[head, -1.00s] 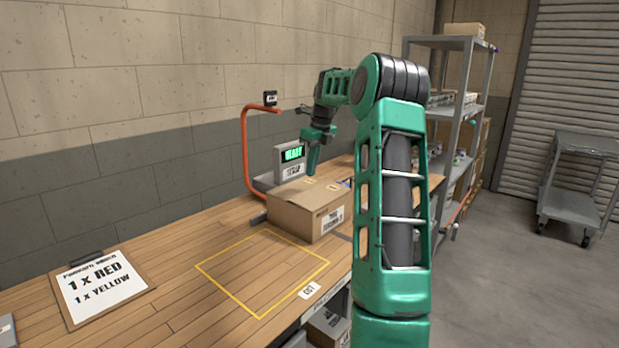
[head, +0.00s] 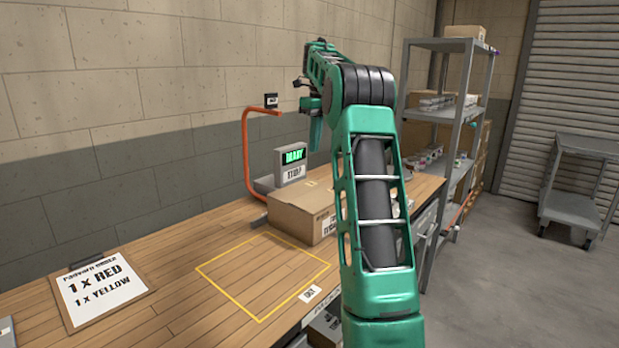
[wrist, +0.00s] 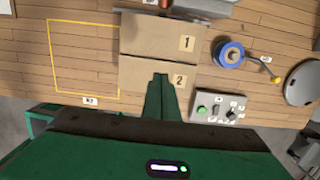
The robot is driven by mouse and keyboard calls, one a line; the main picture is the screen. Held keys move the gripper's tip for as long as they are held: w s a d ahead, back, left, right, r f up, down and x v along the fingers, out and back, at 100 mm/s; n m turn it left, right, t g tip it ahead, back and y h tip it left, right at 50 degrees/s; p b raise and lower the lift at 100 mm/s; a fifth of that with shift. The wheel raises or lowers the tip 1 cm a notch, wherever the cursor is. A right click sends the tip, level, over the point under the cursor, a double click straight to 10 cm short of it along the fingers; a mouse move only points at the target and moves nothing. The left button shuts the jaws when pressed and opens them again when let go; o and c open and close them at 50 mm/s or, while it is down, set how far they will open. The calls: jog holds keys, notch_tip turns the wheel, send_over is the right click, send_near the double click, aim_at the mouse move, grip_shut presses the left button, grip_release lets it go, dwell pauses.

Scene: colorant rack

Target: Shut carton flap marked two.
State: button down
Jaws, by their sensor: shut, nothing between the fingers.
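The brown carton (head: 290,213) stands on the wooden bench, with its top looking flat in the head view. In the wrist view, the flap marked 1 (wrist: 150,38) and the flap marked two (wrist: 140,74) lie side by side, with a seam between them. Both look down, though their exact angle is hard to tell from above. My gripper (wrist: 160,76) is shut and empty, its fingertips over the flap marked two. In the head view my gripper (head: 315,145) is above the carton, clear of its top. My arm hides the carton's right part.
A yellow-outlined area (head: 215,275) on the bench is empty. A clipboard (head: 98,288) lies at left. A display unit (head: 292,160) and orange pole (head: 246,150) stand behind the carton. The wrist view shows a blue roll (wrist: 229,54) and button panel (wrist: 217,108) right of it.

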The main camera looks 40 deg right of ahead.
send_near(310, 192)
jog(key=f, duration=0.4)
jog(key=w+f, duration=0.1)
jog(key=f, duration=0.1)
jog(key=shift+f, duration=0.25)
dwell(0.4)
